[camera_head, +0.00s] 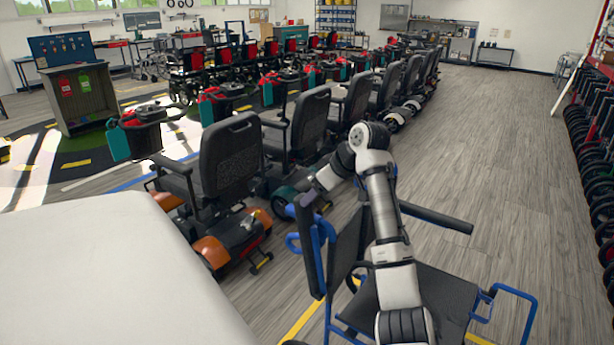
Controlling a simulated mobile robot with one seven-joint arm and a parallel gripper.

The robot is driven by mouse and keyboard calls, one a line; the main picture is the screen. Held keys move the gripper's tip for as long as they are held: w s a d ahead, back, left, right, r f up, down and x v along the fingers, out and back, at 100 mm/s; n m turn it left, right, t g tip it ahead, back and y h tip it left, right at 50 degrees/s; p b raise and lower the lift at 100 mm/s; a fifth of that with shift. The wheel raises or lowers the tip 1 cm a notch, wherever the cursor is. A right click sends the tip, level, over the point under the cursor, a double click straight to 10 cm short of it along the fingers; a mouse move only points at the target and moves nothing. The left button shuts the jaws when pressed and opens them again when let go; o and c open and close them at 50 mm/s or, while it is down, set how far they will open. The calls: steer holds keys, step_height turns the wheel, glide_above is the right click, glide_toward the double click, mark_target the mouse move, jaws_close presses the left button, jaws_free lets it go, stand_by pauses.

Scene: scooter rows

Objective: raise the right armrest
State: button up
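A blue-framed chair with a black seat (445,300) stands at the bottom centre, its black backrest (346,245) on the left. A black armrest pad (437,217) on its far side lies roughly level, sloping slightly down to the right. On the near side, left of the backrest, a long dark pad (311,255) stands nearly upright beside blue tubes; it looks like the other armrest, swung up. My gripper (307,199) is at the top end of this pad, seeming to touch or nearly touch it. Its fingers are too small and dark to read. My arm hides part of the chair.
A row of mobility scooters, the nearest (232,165) with orange fenders, stands close left of the chair. A white surface (105,275) fills the lower left. Wheels (590,150) line the right edge. The grey floor (500,150) between is clear.

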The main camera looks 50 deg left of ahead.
steer(key=shift+b+v, duration=0.35)
steer(key=shift+v, duration=2)
